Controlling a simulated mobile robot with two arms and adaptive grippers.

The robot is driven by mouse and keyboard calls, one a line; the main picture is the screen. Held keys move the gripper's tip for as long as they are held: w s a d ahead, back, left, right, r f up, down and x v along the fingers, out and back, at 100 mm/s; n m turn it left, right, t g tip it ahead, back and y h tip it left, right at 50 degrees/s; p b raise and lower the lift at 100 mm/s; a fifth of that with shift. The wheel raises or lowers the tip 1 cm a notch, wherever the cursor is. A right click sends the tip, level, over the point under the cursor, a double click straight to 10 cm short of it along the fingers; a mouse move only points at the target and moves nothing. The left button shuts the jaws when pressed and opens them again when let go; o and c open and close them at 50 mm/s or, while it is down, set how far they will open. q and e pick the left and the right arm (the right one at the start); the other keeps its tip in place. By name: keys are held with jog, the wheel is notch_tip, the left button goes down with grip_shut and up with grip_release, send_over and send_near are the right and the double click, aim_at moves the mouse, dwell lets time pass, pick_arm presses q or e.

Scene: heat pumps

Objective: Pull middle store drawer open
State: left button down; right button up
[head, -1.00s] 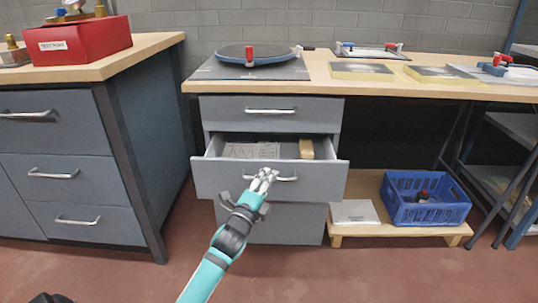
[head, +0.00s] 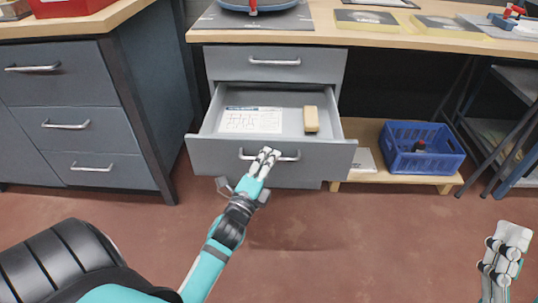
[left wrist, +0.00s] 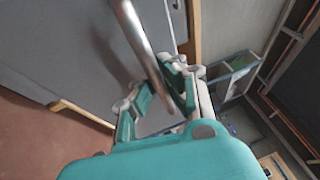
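The middle store drawer (head: 215,160), grey, stands well out of the cabinet under the bench. A printed sheet (head: 250,120) and a tan block (head: 311,119) lie inside it. Its metal handle (head: 288,158) runs across the front. My left gripper (head: 267,158) is at the middle of that handle. In the left wrist view the handle (left wrist: 140,35) passes between the fingers of my left gripper (left wrist: 168,88), which are closed around it. My right gripper (head: 505,258) is at the lower right, away from the drawer; its finger gap is unclear.
The top drawer (head: 275,64) is shut above. A blue crate (head: 420,160) stands on a low wooden platform (head: 365,180) to the right. Another grey cabinet (head: 70,100) stands at the left. The red-brown floor in front is clear apart from my arms.

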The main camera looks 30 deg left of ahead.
pick_arm(q)
jog(key=shift+f, duration=0.2)
jog(key=c, duration=1.4)
grip_release()
jog(key=shift+r, duration=0.1)
jog(key=shift+s, duration=0.1)
jog(key=v, duration=1.1)
jog(key=shift+s, duration=0.4)
